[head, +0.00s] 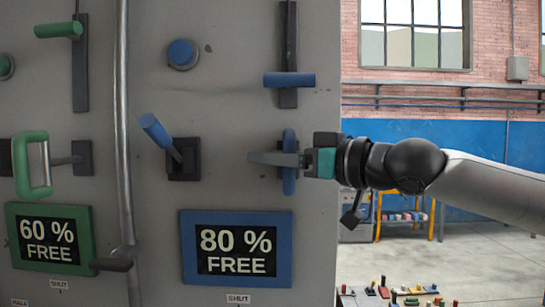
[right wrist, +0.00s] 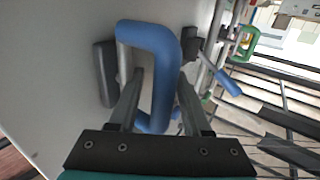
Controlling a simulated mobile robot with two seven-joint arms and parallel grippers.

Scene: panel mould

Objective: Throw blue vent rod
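The blue controls are on the grey panel (head: 225,110). A blue D-shaped handle (head: 289,180) stands at its right side; it also shows in the right wrist view (right wrist: 166,75). A tilted blue lever (head: 155,131) sits to its left, and a blue horizontal grip (head: 289,80) on a dark vertical slot is above. I cannot tell which the task calls the vent rod. My right gripper (head: 262,159) is at the D-shaped handle. In the right wrist view its fingers (right wrist: 160,90) are apart on either side of the handle's bar, with gaps visible. My left gripper is not in view.
A blue-framed display (head: 236,275) reads "80 % FREE", with a "SHUT" label below. Green controls, including a green handle (head: 18,165), and a green-framed display (head: 48,210) are farther left. A pipe (head: 121,120) runs down between.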

